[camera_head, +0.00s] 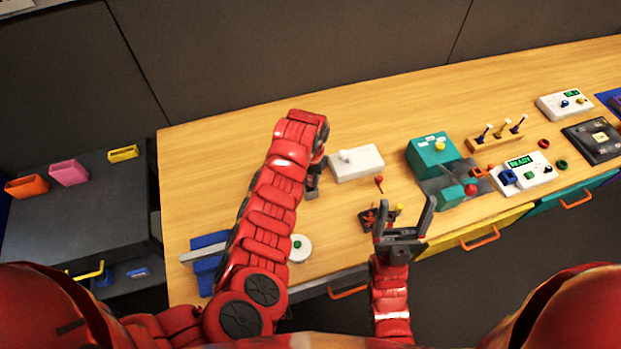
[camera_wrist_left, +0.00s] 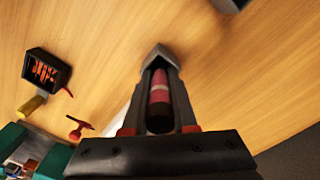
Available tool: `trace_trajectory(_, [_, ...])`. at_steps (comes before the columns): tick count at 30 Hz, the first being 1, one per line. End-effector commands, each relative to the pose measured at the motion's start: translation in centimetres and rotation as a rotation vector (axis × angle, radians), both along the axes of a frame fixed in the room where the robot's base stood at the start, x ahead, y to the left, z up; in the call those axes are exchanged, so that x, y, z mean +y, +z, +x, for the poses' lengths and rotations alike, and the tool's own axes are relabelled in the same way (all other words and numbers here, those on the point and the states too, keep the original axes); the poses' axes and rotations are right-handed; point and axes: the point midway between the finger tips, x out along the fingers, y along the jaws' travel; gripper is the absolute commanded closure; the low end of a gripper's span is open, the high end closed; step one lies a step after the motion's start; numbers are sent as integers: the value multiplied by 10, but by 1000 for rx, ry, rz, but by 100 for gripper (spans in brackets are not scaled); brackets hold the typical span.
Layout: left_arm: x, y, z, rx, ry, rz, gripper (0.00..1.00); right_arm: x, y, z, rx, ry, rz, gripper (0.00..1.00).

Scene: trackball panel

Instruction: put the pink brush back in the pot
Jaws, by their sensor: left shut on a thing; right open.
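My left gripper (camera_head: 312,190) is over the wooden table, just left of a white box. It is shut on the pink brush (camera_wrist_left: 159,95), which shows in the left wrist view between the two fingers, with pink and paler bands and a dark end toward the palm. In the head view the brush is hidden by my left arm and gripper. My right gripper (camera_head: 404,214) is open and empty near the table's front edge. I cannot pick out the pot for certain in either view.
A dark tray (camera_head: 372,220) with red pieces lies beside my right gripper. A round green button (camera_head: 297,244) is near the front. The table's back left is clear.

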Motion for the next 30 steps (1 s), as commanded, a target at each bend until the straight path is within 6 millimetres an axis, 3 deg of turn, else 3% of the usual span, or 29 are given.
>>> trace_trajectory(2, [0, -3, 0, 0, 1, 0, 100, 0, -3, 0, 0, 0, 0, 19])
trace_trajectory(3, [0, -4, 0, 0, 1, 0, 73, 0, -3, 0, 0, 0, 0, 19])
trace_trajectory(8, [0, -2, 0, 0, 0, 0, 45, 0, -2, 0, 0, 0, 0, 19])
trace_trajectory(20, [0, 3, 1, -1, 0, 0, 45, 0, -2, 0, 0, 0, 0, 19])
trace_trajectory(26, [1, 25, 2, -4, 0, -1, 45, 0, -10, 0, 0, 0, 0, 19])
trace_trajectory(30, [0, 53, 3, -7, 0, -4, 45, 0, -19, 0, 0, 0, 0, 19])
